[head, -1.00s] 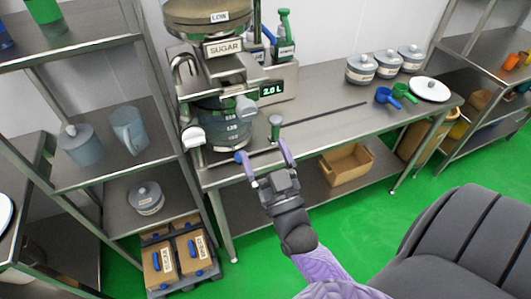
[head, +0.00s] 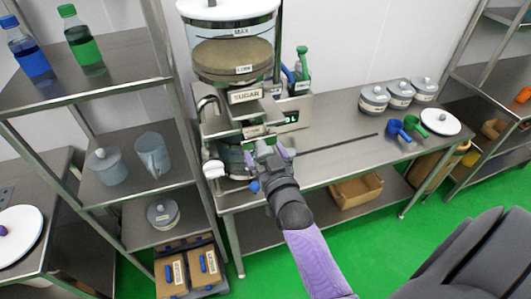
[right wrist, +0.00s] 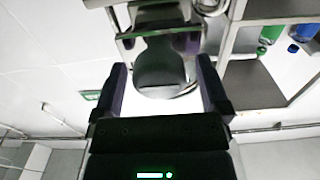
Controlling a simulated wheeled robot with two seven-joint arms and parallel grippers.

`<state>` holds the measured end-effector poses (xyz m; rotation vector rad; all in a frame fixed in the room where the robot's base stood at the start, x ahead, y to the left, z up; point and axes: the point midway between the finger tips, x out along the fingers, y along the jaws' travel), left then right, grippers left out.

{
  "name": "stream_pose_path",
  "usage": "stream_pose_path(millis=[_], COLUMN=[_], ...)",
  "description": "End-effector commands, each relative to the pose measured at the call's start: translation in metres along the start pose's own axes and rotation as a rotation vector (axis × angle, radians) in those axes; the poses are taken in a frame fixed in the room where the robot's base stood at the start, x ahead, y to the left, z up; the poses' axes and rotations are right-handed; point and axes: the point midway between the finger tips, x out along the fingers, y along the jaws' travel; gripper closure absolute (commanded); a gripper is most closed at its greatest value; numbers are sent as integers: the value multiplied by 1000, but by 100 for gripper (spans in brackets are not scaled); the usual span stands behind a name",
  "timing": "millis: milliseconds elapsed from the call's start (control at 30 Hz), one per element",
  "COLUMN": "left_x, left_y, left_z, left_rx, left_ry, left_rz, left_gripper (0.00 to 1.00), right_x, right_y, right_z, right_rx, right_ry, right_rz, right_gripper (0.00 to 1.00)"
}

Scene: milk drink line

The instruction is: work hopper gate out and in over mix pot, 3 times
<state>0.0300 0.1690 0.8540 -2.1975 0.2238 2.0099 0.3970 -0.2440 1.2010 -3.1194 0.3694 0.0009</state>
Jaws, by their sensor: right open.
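The sugar hopper (head: 234,60) is a clear drum of tan powder with a steel outlet carrying a SUGAR label. The grey mix pot (head: 233,158) stands below the outlet, partly hidden by my right gripper. My right gripper (head: 272,150) is open at the front right of the outlet, at about the height of the pot's top. In the right wrist view, a dark grey rounded tab, seemingly the hopper gate's handle (right wrist: 162,68), shows between the spread fingers. I cannot tell whether the fingers touch it. My left gripper is not in view.
Blue (head: 398,129) and green scoops, lidded pots (head: 375,99) and a white plate (head: 434,121) are on the right of the table. A steel shelf (head: 140,88) stands close on the left. The table's middle is mostly clear.

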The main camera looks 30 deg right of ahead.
Motion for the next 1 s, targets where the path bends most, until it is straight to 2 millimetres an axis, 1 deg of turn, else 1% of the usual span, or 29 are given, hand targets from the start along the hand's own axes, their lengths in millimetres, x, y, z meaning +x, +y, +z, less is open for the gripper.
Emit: stream_pose_path(millis=[167,200,267,300,367,400,467,500,567,600,633,667,900,967,1000], left_x=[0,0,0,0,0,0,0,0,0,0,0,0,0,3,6], left_y=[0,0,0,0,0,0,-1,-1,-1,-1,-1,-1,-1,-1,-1], left_z=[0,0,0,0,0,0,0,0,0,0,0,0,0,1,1], left_rx=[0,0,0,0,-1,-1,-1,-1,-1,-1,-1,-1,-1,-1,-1], left_ry=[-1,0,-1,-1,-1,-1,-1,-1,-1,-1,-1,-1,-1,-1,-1], left_rz=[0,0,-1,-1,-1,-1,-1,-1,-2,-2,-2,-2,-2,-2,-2], left_gripper=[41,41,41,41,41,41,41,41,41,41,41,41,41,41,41], right_x=[0,0,0,0,0,0,0,0,0,0,0,0,1,7,14], right_y=[0,0,0,0,0,0,0,0,0,0,0,0,0,0,0], right_z=[0,0,0,0,0,0,0,0,0,0,0,0,0,1,2], right_rx=[0,0,0,0,0,0,0,0,0,0,0,0,0,0,0], right_ry=[0,0,1,1,1,1,1,1,1,1,1,1,1,2,4], right_rz=[0,0,0,0,0,0,0,0,0,0,0,0,0,0,0], right_gripper=[5,7,19,28,41,49,62,70,83,91,98,100,100,100,100])
